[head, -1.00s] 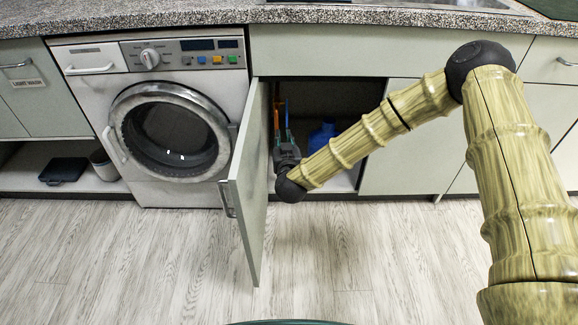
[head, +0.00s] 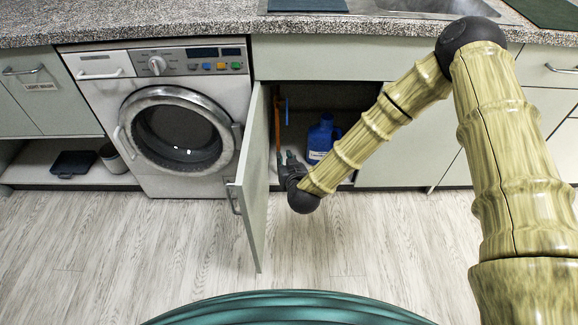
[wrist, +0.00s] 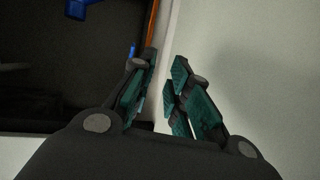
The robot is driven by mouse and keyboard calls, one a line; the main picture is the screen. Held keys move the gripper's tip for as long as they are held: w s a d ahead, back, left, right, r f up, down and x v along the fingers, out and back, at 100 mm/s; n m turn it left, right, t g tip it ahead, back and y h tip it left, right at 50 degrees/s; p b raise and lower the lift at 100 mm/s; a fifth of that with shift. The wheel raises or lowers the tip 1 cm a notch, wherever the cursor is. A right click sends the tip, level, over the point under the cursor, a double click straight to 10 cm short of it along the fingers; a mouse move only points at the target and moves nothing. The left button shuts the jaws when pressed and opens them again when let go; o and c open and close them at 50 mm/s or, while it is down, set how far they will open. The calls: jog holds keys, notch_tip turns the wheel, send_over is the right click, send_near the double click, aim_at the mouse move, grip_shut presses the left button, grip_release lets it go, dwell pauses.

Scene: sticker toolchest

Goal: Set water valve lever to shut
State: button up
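The open cabinet under the sink holds an upright copper-orange pipe (head: 277,125) near its left side. A small blue upright piece (head: 286,110), which looks like the valve lever, is beside the pipe. My gripper (head: 288,160) is at the cabinet opening, below the blue piece and near the open door. In the wrist view my gripper (wrist: 164,72) has its teal fingers apart with nothing between them. The pipe (wrist: 152,24) runs beyond the left finger, and a sliver of blue (wrist: 132,50) shows beside it. The rest of the valve is hidden or too dark to tell.
The cabinet door (head: 253,180) stands open just left of my gripper; it fills the right of the wrist view (wrist: 250,70). A blue jug (head: 321,140) stands inside the cabinet, right of the pipe. A washing machine (head: 215,90) is left. The floor in front is clear.

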jog(key=shift+g, duration=0.9)
jog(key=s+p, duration=0.2)
jog(key=s+d+p, duration=0.1)
jog(key=s+p, duration=0.1)
jog(key=s, duration=0.1)
jog(key=shift+d+r, duration=0.1)
jog(key=shift+r, duration=0.05)
